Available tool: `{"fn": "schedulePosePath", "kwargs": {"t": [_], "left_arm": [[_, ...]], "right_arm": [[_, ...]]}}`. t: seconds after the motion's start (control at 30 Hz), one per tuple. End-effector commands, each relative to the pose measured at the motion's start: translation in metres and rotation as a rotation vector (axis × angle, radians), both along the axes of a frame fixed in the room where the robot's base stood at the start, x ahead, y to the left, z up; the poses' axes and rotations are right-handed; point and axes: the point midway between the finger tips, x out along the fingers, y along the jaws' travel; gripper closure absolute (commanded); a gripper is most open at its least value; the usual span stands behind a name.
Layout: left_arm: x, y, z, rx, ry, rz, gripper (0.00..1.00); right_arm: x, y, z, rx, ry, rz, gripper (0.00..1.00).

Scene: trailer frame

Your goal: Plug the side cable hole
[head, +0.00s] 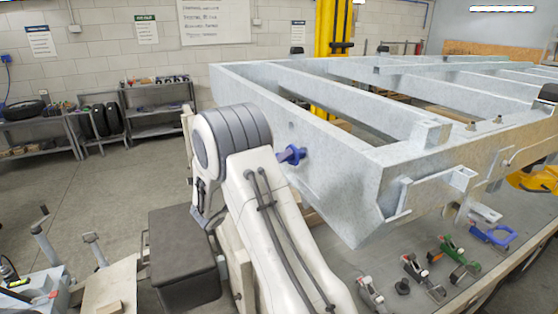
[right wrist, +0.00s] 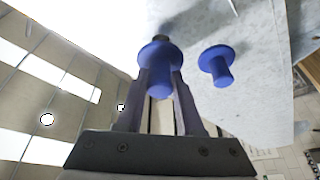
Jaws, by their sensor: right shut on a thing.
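In the right wrist view, my right gripper (right wrist: 160,88) is shut on a blue plug (right wrist: 160,57) with a round flange. A dark tip shows beyond the flange, close to the galvanised trailer frame (right wrist: 265,95). A second blue plug (right wrist: 218,66) stands at the frame to the right of the held one. In the head view, one blue plug (head: 293,155) shows beside my right arm, against the side of the trailer frame (head: 345,165); I cannot tell which of the two it is. My right fingers are hidden there. My left gripper is not in view.
Several clamps and tools, among them a green one (head: 453,253) and a blue one (head: 492,235), lie on the grey surface under the frame. A dark box (head: 182,255) stands left of my right arm. Shelves (head: 155,105) line the back wall, with open floor before them.

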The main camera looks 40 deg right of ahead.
Motion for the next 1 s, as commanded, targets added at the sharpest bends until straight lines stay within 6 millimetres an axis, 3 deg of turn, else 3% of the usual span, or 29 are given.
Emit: {"fn": "schedulePosePath", "kwargs": {"t": [1.0], "left_arm": [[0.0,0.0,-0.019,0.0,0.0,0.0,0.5]], "right_arm": [[-0.007,-0.031,-0.001,-0.001,-0.001,-0.001,1.0]]}}
